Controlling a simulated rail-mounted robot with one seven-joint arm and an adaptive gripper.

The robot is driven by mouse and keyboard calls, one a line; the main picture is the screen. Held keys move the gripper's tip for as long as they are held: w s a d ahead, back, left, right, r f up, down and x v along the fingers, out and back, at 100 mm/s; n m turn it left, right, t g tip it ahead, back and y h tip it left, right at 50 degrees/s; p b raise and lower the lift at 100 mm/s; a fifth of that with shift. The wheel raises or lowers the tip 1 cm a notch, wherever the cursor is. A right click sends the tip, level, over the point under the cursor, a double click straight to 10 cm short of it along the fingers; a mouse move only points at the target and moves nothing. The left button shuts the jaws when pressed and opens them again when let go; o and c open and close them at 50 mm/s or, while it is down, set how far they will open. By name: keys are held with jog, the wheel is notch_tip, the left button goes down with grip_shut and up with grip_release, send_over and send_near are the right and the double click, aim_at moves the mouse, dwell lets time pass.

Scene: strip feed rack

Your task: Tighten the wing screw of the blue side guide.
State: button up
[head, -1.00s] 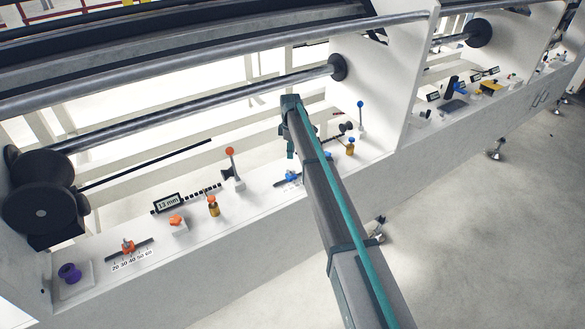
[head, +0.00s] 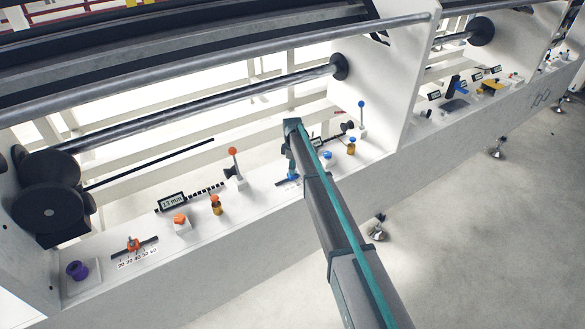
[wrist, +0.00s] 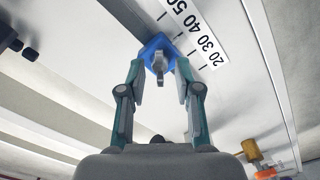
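The blue side guide (wrist: 153,48) sits on a dark rail beside a white scale strip marked 20 to 50 in the wrist view. Its grey wing screw (wrist: 159,66) stands up toward my camera. My gripper (wrist: 160,72) is open, with one finger on each side of the wing screw. Gaps show between the screw and both fingers. In the head view the blue guide (head: 293,177) shows just below my gripper (head: 291,168), and my arm hides part of its rail and scale.
Left on the ledge are an orange side guide (head: 134,244), a purple knob (head: 77,270), an orange-topped brass knob (head: 216,205) and an orange-ball lever (head: 233,152). Right of my arm stand a blue-ball lever (head: 361,104) and a blue-topped brass knob (head: 351,146).

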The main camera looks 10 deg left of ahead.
grip_shut()
jog(key=shift+m+b, duration=0.4)
jog(key=m+b, duration=0.2)
jog(key=m, duration=0.1)
jog(key=shift+f+b, duration=0.15)
jog(key=shift+b, duration=0.2)
jog(key=m+b, duration=0.2)
jog(key=m, duration=0.4)
jog(key=shift+b, duration=0.3)
jog(key=shift+r+m, duration=0.2)
jog(key=shift+m, duration=0.1)
grip_release()
